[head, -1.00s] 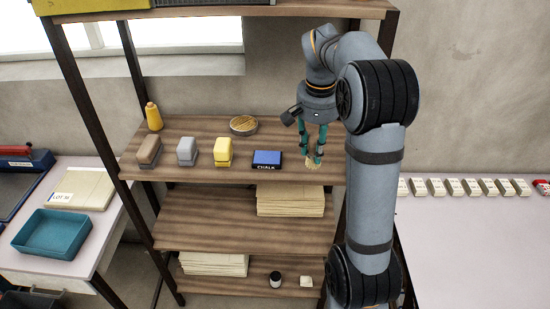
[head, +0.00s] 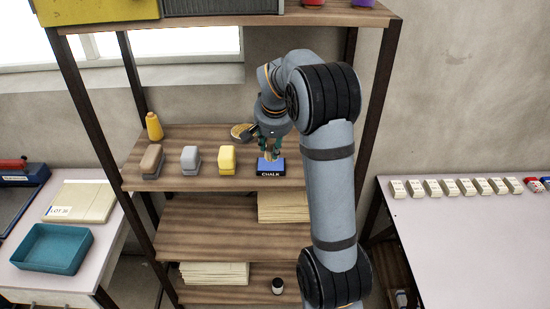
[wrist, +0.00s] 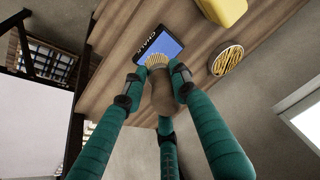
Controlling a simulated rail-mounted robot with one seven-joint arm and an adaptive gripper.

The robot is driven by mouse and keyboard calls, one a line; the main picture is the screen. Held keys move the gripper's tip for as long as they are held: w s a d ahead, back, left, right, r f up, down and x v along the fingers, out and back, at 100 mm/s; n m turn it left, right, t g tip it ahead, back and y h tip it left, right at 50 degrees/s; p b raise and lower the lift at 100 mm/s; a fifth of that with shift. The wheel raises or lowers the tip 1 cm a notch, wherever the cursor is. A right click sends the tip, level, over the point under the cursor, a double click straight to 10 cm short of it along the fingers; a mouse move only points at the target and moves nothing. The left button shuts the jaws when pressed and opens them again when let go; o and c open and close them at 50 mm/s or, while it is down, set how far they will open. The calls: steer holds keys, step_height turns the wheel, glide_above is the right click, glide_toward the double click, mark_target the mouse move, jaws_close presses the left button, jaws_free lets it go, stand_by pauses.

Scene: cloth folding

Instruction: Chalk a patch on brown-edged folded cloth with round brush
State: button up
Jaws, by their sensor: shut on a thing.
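My gripper (head: 269,150) is shut on a round brush (wrist: 162,92) with a brown body and pale bristles. In the wrist view, the bristles point at the blue chalk pad (wrist: 158,46) and overlap its edge. In the head view, the gripper is over the chalk pad (head: 270,168), which sits on the upper shelf; I cannot tell whether the bristles touch it. A pale folded cloth (head: 82,201) with a "LOT" label lies on the left table. I cannot make out a brown edge on it.
Brown (head: 152,161), grey (head: 190,160) and yellow (head: 227,159) blocks stand left of the pad. A round dish (head: 241,131) is behind, near my gripper. Cloth stacks (head: 284,207) lie below. A teal tray (head: 52,249) is on the left table. The right table (head: 475,240) is mostly clear.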

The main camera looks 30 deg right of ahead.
mark_target(271, 154)
steer(key=w, duration=0.1)
steer(key=w+r, duration=0.1)
steer(key=w+d, duration=0.1)
steer(key=shift+r+m+t+h, duration=0.3)
steer(key=shift+t, duration=0.1)
steer(key=shift+d, duration=0.15)
steer(key=shift+f+b, duration=2.3)
steer(key=shift+f, duration=0.7)
steer(key=shift+f+b, duration=0.65)
steer(key=shift+b, duration=0.05)
steer(key=shift+s+f, duration=0.1)
steer(key=shift+s, duration=0.05)
steer(key=shift+r+p, duration=2.4)
steer(key=shift+r, duration=1.25)
steer(key=shift+w, duration=0.2)
